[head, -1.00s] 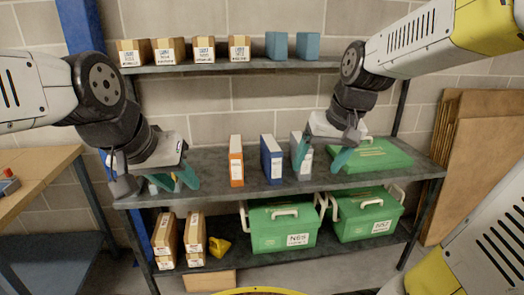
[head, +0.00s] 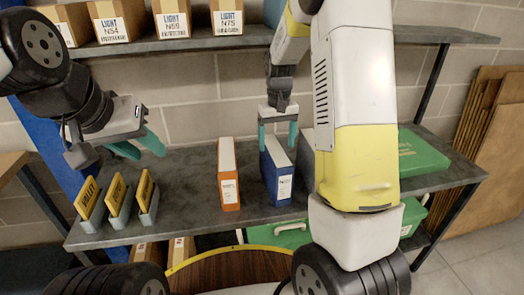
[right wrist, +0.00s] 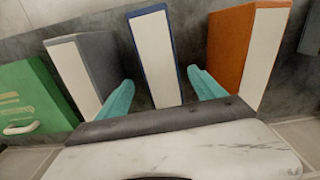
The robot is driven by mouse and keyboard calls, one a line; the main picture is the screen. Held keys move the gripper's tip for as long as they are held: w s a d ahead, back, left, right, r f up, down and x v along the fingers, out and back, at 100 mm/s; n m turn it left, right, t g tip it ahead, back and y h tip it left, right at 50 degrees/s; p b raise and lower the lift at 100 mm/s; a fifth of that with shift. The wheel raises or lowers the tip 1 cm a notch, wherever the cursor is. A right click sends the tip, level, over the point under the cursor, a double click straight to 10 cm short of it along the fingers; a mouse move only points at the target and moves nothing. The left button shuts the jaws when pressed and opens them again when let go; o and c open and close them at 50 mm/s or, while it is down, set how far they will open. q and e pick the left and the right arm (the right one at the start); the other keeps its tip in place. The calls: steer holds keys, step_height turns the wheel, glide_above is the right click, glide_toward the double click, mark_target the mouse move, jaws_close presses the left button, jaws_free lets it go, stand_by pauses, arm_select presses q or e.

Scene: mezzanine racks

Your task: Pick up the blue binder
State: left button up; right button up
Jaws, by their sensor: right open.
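The blue binder (head: 276,172) stands upright on the middle shelf in the head view, between an orange binder and a grey binder. It also shows in the right wrist view (right wrist: 154,58), between the two teal fingers. My right gripper (head: 278,136) is open above and around the top of the blue binder, with one finger at each side. In the right wrist view my right gripper (right wrist: 162,95) shows a gap between each finger and the binder. My left gripper (head: 138,148) is empty, with its teal fingers apart, over the left part of the shelf.
The orange binder (head: 228,174) stands left of the blue one. The grey binder (right wrist: 85,68) stands on the other side, mostly hidden by my right arm in the head view. Several yellow labelled plates (head: 117,196) stand at the shelf's left. A green case (head: 420,155) lies at the right.

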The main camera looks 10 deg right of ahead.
step_height(320, 180, down, 8)
steer(key=shift+w+a+r, duration=0.1)
steer(key=shift+a+r, duration=0.05)
jaws_close()
stand_by(0.6)
steer(key=shift+r, duration=0.1)
